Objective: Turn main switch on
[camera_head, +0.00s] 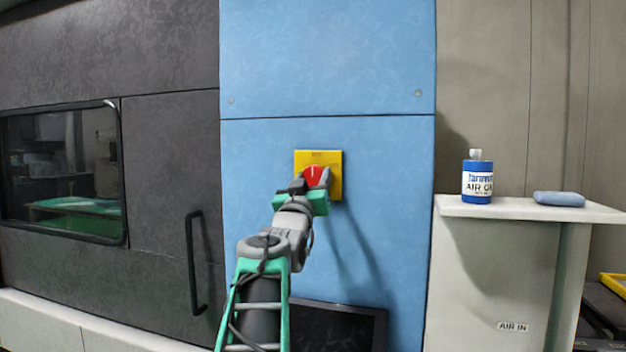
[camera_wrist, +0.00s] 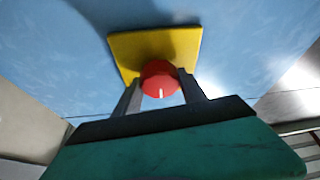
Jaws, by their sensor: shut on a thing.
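The main switch is a red rotary knob (camera_head: 313,175) on a yellow plate (camera_head: 335,160), fixed to the blue panel. In the wrist view the red knob (camera_wrist: 160,78) with a white mark shows between the fingers, in front of the yellow plate (camera_wrist: 165,45). The white mark points upward in the head view. My gripper (camera_head: 313,183) reaches the knob from below. In the wrist view my gripper (camera_wrist: 160,92) has a finger on each side of the knob and is shut on it. The knob's lower part is hidden by my gripper in the head view.
A dark door with a handle (camera_head: 196,262) and a window (camera_head: 62,172) is at left. A dark screen (camera_head: 338,326) is below the switch.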

